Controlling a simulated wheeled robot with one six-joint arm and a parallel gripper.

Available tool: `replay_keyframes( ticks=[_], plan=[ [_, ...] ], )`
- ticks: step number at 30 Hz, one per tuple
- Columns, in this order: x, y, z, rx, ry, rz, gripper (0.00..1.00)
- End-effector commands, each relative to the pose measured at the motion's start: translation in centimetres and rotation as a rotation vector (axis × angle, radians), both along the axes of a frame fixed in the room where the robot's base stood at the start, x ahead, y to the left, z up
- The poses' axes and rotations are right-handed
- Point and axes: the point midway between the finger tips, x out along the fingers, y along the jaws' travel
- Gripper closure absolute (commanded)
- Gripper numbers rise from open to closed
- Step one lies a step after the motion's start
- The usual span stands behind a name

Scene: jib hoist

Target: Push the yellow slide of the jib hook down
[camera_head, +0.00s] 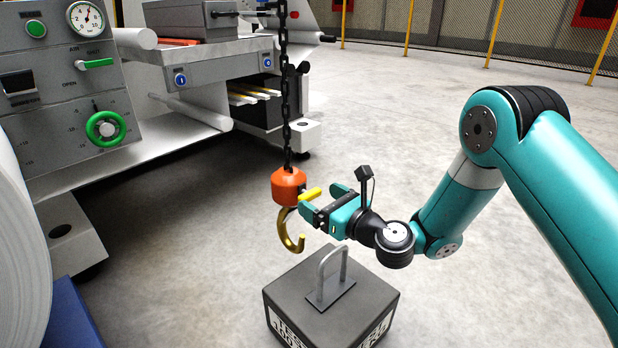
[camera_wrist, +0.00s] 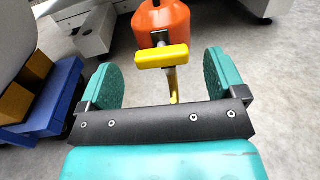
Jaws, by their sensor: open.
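The jib hook hangs on a black chain (camera_head: 286,90). It has an orange block (camera_head: 288,187) and a brass-coloured hook (camera_head: 289,236) below it. The yellow slide (camera_head: 311,194) sticks out from the block toward my gripper (camera_head: 318,205). In the wrist view, the yellow slide (camera_wrist: 161,56) is a short bar in front of the orange block (camera_wrist: 163,22), with the hook shank (camera_wrist: 173,85) below. My gripper (camera_wrist: 161,80) is open, one teal finger on each side of the hook's line. The slide appears between and just beyond the fingertips; I cannot tell whether they touch it.
A dark weight (camera_head: 330,290) with a grey handle (camera_head: 333,273) stands on the floor below the hook. A machine with a control panel (camera_head: 75,85) is at the left. A blue object (camera_head: 80,318) lies at the lower left. The floor behind and right is clear.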

Motion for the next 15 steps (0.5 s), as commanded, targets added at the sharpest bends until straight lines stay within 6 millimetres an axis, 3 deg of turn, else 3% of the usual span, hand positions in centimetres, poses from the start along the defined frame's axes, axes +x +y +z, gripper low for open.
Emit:
replay_keyframes(
  ticks=[6,15],
  plan=[
    [2.1,2.3,-0.2,-0.001,-0.005,0.002,0.11],
    [3.2,3.1,-0.1,0.002,-0.001,-0.002,0.11]
  ],
)
